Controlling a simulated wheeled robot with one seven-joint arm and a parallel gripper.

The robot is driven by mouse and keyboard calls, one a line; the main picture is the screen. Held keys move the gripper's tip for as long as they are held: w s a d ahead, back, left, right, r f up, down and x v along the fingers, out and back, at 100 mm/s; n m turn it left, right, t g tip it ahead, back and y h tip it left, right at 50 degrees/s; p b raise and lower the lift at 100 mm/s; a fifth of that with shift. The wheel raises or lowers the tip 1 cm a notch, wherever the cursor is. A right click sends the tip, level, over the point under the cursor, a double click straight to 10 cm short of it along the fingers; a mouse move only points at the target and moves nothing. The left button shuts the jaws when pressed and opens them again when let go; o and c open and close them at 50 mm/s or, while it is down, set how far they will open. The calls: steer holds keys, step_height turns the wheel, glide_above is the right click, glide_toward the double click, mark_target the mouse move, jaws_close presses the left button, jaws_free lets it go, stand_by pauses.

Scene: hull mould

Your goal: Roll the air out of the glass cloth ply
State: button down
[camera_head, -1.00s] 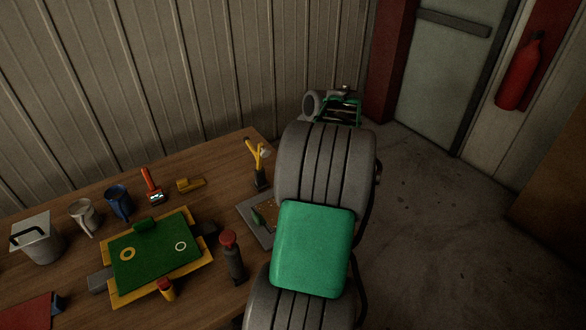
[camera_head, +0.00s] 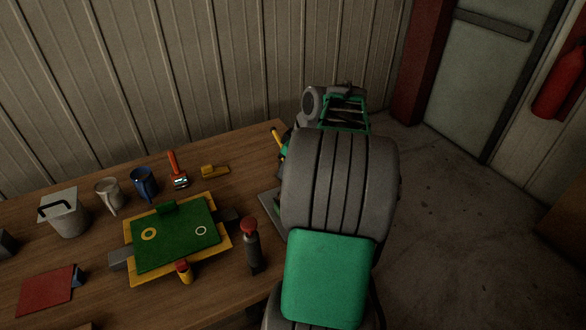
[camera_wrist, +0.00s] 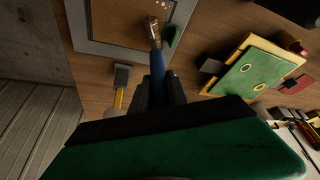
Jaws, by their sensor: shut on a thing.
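My gripper (camera_wrist: 158,88) is shut on a blue-handled tool (camera_wrist: 157,62) with a metal-coloured head, seen in the wrist view. The head, perhaps a brush or a roller, points at a grey-framed brown board (camera_wrist: 92,47). I cannot tell if it touches. In the head view my arm hides the gripper and most of this board (camera_head: 270,205). A red-handled roller (camera_head: 176,170) lies on the table. A green board (camera_head: 180,236) in a yellow frame, with a yellow ring and a pale ring, lies at the middle. I cannot make out the glass cloth ply for certain.
A yellow-handled tool (camera_head: 278,140) stands partly hidden.

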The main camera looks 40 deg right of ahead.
steer(key=w, duration=0.3)
steer(key=shift+d+p, duration=0.3)
steer(key=shift+d, duration=0.1)
steer(key=shift+s, duration=0.1)
steer(key=s+d+p, duration=0.3)
steer(key=d+p, duration=0.1)
steer(key=d, duration=0.8)
steer(key=shift+s+d+p, duration=0.15)
steer(key=shift+s+p, duration=0.1)
steer(key=shift+p, duration=0.1)
